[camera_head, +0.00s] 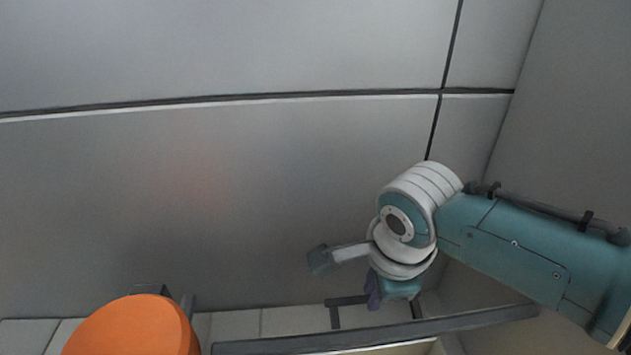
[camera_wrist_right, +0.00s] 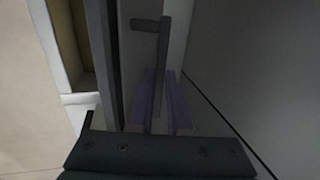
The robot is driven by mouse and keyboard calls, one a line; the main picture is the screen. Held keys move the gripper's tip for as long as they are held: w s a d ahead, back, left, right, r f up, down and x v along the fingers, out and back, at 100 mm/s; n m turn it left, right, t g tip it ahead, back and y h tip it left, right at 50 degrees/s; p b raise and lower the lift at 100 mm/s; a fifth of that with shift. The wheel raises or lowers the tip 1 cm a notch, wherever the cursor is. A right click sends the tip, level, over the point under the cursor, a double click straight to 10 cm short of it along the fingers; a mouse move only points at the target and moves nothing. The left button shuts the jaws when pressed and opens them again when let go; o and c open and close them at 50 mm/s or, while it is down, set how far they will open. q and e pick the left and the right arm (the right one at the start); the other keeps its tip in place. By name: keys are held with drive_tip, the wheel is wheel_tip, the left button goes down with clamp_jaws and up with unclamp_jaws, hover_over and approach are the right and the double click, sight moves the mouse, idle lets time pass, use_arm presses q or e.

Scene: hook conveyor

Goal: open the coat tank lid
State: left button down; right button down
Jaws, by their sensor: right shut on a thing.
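A dark bar-shaped handle (camera_head: 345,301) shows low in the head view, partly hidden behind my right gripper (camera_head: 373,292). My right gripper points down at it. In the right wrist view, the purple fingers of my right gripper (camera_wrist_right: 163,105) are shut on the handle (camera_wrist_right: 164,50), one finger on each side of its bar. The handle stands beside a long dark edge (camera_wrist_right: 100,60), which also shows in the head view (camera_head: 450,327). The lid's full outline is not visible, and I cannot tell whether it is raised. My left gripper is not in view.
A large grey metal wall (camera_head: 230,190) with dark seams fills the background, and a side wall (camera_head: 585,110) stands close on the right. A round orange object (camera_head: 135,328) is at the bottom left. A pale recess (camera_wrist_right: 62,40) lies left of the dark edge.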

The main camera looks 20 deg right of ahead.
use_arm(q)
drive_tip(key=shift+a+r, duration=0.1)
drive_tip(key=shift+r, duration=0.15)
use_arm(e)
drive_tip(key=shift+s+a+f, duration=0.1)
drive_tip(key=shift+s+f, duration=0.05)
drive_tip(key=shift+s, duration=0.1)
drive_tip(key=c, duration=0.9)
unclamp_jaws()
